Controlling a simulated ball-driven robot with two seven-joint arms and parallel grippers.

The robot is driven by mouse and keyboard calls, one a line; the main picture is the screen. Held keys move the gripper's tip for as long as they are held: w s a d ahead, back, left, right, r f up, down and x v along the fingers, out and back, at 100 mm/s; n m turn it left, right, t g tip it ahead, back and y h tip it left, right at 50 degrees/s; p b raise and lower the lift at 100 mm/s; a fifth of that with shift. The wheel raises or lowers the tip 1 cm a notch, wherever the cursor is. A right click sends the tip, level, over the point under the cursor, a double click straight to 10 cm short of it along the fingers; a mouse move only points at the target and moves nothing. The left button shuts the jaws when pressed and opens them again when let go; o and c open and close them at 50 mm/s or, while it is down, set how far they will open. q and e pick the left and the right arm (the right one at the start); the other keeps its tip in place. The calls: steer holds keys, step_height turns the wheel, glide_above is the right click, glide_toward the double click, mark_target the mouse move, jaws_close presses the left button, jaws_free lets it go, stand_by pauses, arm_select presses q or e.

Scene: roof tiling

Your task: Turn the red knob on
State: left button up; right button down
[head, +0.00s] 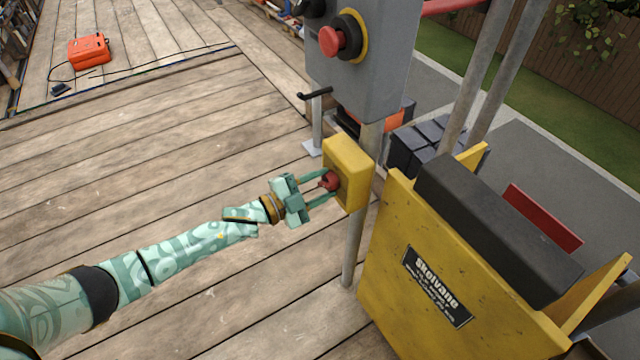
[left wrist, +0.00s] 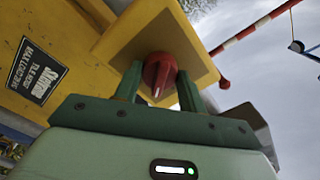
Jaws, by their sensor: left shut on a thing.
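The red knob (head: 329,181) sits on the face of a small yellow box (head: 349,168) fixed to a grey post. My left gripper (head: 326,186) reaches in from the left with its two fingers around the knob, shut on it. In the left wrist view the knob (left wrist: 159,75) stands between the two green fingers (left wrist: 160,88), with a pale mark near its lower end. The knob's base is partly hidden by the fingers. My right gripper is not in view.
A grey control box (head: 375,60) with a red mushroom button (head: 332,40) is above the yellow box. A yellow machine (head: 400,260) with a black top pad stands close on the right. An orange case (head: 89,51) lies far left on the wooden deck. The deck at left is mostly clear.

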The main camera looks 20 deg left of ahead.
arm_select(q)
steer(key=m, duration=0.5)
steer(key=shift+f+m, duration=0.15)
steer(key=shift+m, duration=0.25)
steer(key=shift+m+b, duration=0.3)
steer(key=shift+m, duration=0.5)
steer(key=o, duration=1)
steer(key=shift+c, duration=0.2)
steer(key=shift+s, duration=0.1)
